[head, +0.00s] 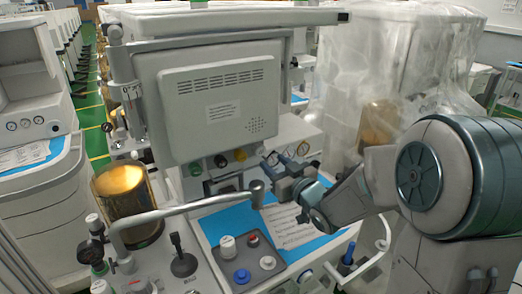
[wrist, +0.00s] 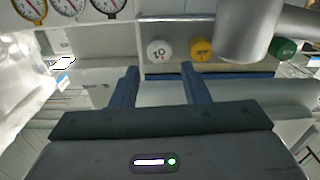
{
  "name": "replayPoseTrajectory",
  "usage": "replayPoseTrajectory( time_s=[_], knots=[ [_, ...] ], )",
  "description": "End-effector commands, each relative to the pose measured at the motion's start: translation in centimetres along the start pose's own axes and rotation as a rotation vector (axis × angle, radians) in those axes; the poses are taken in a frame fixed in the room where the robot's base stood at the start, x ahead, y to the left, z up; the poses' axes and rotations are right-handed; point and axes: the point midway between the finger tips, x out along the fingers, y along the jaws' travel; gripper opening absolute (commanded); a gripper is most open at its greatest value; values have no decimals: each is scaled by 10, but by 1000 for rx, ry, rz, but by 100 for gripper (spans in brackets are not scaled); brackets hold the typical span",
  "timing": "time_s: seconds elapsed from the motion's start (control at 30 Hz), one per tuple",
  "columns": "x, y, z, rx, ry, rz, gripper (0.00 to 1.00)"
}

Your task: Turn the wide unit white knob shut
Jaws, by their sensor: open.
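The wide unit (head: 218,95) is the broad grey machine in the middle of the head view. Its white knob (wrist: 159,50) shows in the wrist view on the front panel, just beyond the fingertips and roughly between them. In the head view I cannot make out the white knob near my gripper. A yellow knob (wrist: 201,49) is right of it in the wrist view, with a green knob (wrist: 285,48) further right. My gripper (wrist: 158,68) is open, with a visible gap between its two blue fingers and nothing held. In the head view my gripper (head: 273,157) is in front of the panel.
A grey metal arm (head: 190,206) crosses in front of the unit; a grey cylinder (wrist: 248,30) hides part of the panel in the wrist view. A blue worktop (head: 228,220) lies below, with paper (head: 290,226) and a grey tray (head: 262,277) of capped items.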

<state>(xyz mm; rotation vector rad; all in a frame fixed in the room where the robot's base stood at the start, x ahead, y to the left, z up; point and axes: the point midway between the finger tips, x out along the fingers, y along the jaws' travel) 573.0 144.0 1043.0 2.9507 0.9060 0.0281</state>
Motion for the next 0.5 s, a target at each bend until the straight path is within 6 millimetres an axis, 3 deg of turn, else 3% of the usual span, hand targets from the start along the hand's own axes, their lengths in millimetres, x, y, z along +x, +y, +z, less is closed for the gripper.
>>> replayPoseTrajectory(
  time_s=[0.2, 0.5],
  knots=[
    [44, 0, -1, 1, -1, -1, 41],
    [76, 0, 0, 0, -1, 1, 41]
  ],
)
